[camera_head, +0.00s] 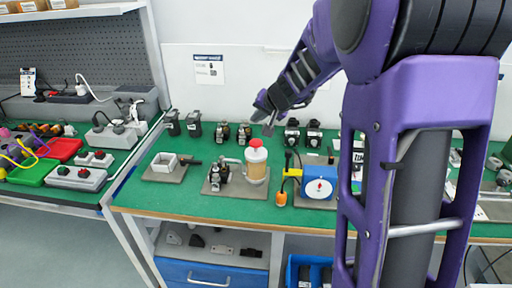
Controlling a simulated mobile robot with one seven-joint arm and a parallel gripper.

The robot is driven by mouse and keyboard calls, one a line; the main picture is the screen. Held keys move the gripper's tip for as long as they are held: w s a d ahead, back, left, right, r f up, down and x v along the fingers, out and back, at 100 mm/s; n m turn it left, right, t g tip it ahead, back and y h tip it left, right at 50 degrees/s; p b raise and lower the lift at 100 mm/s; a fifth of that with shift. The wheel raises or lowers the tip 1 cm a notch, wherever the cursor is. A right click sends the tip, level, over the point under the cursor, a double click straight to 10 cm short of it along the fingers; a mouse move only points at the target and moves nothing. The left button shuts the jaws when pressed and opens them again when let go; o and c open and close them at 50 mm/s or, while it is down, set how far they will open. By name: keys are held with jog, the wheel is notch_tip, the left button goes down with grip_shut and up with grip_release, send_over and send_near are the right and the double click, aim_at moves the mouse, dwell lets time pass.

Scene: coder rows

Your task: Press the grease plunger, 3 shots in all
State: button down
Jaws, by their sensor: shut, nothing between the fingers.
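The grease plunger is the red cap (256,143) on top of a squat cylinder with a white upper part and a tan body (256,168). It stands upright on a grey plate (216,188) on the green bench, beside a small dark metal fitting (219,174). My gripper (268,127) is shut and empty. In the picture it is just above and slightly right of the red cap, with a visible gap between them. How far apart they are in depth I cannot tell.
Right of the cylinder stand a blue unit with a white dial (319,187) and an orange-tipped tool (282,198). Several dark parts line the bench's back. My purple arm hides the bench's right part.

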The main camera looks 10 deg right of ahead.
aim_at(254, 141)
notch_tip(254, 141, down, 5)
jog(key=b, duration=0.4)
dwell(1.8)
jog(key=shift+f+b, duration=0.45)
jog(key=shift+f, duration=0.9)
dwell(0.9)
jog(key=shift+r, duration=0.1)
jog(key=shift+r+p, duration=1)
jog(key=shift+r, duration=0.2)
jog(key=shift+r+p, duration=1.95)
jog(key=shift+r, duration=0.6)
